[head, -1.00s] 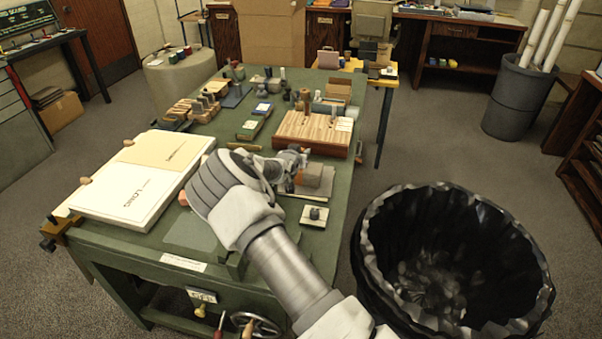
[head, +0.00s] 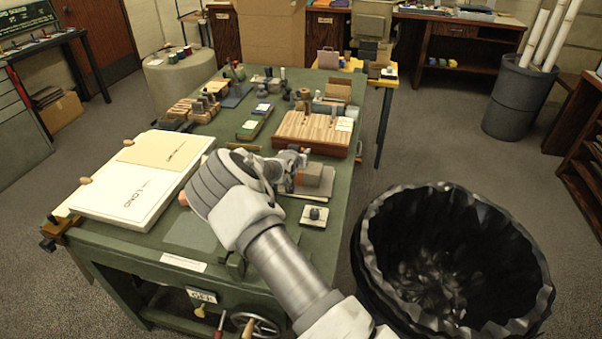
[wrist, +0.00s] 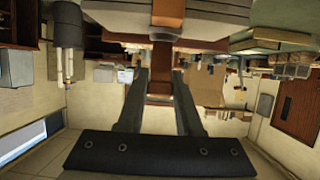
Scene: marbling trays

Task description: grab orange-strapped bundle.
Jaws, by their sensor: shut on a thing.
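The orange-strapped bundle (head: 313,176) is a grey-brown block with an orange band, at the right side of the green workbench (head: 210,272). In the wrist view the bundle (wrist: 120,14) fills the top, with its orange-brown strap running down the middle. My gripper (head: 290,172) reaches it from the left in the head view and hides part of it.
A striped wooden block (head: 305,132) lies behind the bundle. A small pale tile with a dark knob (head: 314,216) sits in front. A white board (head: 125,205) covers the bench's left. A black-lined bin (head: 450,265) stands on the floor at the right.

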